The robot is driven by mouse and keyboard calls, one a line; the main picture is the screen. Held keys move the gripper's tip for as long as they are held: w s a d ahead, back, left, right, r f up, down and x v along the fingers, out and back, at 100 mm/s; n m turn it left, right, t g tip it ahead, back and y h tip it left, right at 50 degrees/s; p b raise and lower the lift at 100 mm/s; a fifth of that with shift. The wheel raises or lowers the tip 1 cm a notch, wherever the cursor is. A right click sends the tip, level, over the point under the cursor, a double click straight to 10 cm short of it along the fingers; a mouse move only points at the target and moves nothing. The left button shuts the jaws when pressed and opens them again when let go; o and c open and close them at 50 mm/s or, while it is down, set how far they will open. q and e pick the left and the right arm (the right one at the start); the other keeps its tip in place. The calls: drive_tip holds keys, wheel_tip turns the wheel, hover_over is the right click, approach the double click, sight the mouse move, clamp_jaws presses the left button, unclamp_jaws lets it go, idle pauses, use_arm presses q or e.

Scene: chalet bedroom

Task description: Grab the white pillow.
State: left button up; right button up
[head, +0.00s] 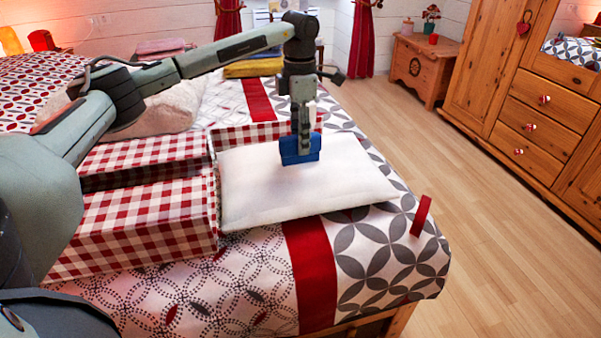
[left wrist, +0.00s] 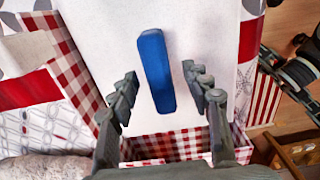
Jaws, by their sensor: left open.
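The white pillow (head: 345,180) lies flat on the bed, beside the red-checked fabric box. It also fills the upper middle of the left wrist view (left wrist: 100,30). A blue block (head: 290,151) is on top of the pillow; the left wrist view shows it as a long blue bar (left wrist: 157,70). My left gripper (head: 303,122) points down over the pillow, right at the blue block. In the left wrist view its open fingers (left wrist: 164,95) stand on either side of the bar, with gaps on both sides.
The open red-checked box (head: 140,225) lies left of the pillow on the patterned bed (head: 380,250). A small red piece (head: 421,215) is at the bed's right edge. A wooden wardrobe (head: 530,110) stands at right; the floor (head: 500,260) between is clear.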

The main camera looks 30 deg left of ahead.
use_arm(q)
drive_tip(key=shift+f, duration=0.55)
clamp_jaws()
drive_tip(key=shift+r, duration=0.1)
